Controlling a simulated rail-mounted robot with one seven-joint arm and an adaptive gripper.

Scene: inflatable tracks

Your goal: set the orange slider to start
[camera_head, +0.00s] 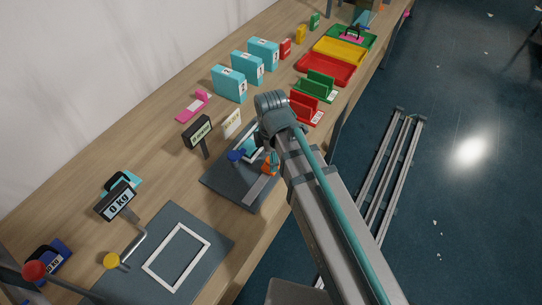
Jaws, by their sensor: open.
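The orange slider (270,165) is on a dark panel (219,181) at the middle of the bench, at the upper end of a light grey strip (259,190). Part of it is hidden by my arm. No readable start mark shows. A blue knob (236,155) stands to its left on the same panel. My gripper (267,148) points down just above the orange slider and is open. Its fingers are small and partly hidden, so I cannot tell whether they touch the slider or stand around it.
A small sign (198,131) and a white card (232,123) stand behind the panel. A dark mat with a white frame (205,235) lies at lower left. Teal boxes (229,84) and red and green holders (305,107) stand farther back. My arm covers the panel's right side.

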